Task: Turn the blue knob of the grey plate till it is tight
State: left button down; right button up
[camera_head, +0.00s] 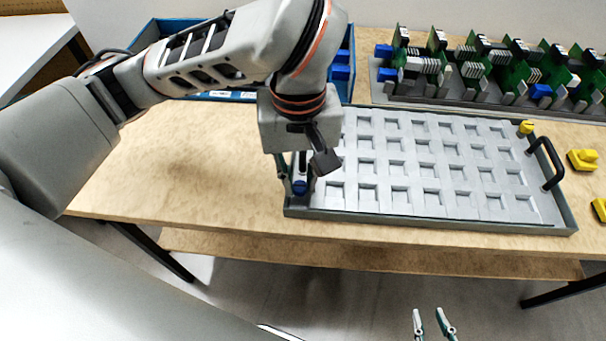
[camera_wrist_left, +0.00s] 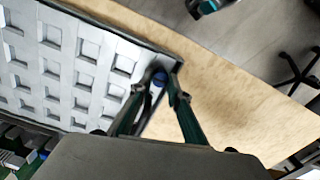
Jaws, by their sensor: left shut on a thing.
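The grey plate (camera_head: 405,217) lies on the wooden table, a tray with rows of square pockets; part of it also shows in the left wrist view (camera_wrist_left: 92,47). The blue knob (camera_head: 300,188) is at its near left corner and also shows in the left wrist view (camera_wrist_left: 160,77). My left gripper (camera_head: 297,181) reaches down from above, its fingers on either side of the knob and shut on it. My wrist partly covers that end of the plate. My right gripper (camera_head: 431,312) is low in the head view, off the table's front, fingertips apart and empty.
A yellow knob (camera_head: 526,127) and a black handle (camera_head: 545,163) are at the plate's right end. Loose yellow parts (camera_head: 583,160) lie further right. A rack of green boards (camera_head: 485,68) and a blue bin (camera_head: 347,62) stand behind. The table left of the plate is clear.

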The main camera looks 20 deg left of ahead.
aim_at(300, 186)
pick_arm(q)
jog(key=shift+r, duration=0.1)
dwell(0.3)
jog(key=c, duration=1.9)
grip_release()
jog(key=shift+s, duration=0.1)
jog(key=shift+r, duration=3.75)
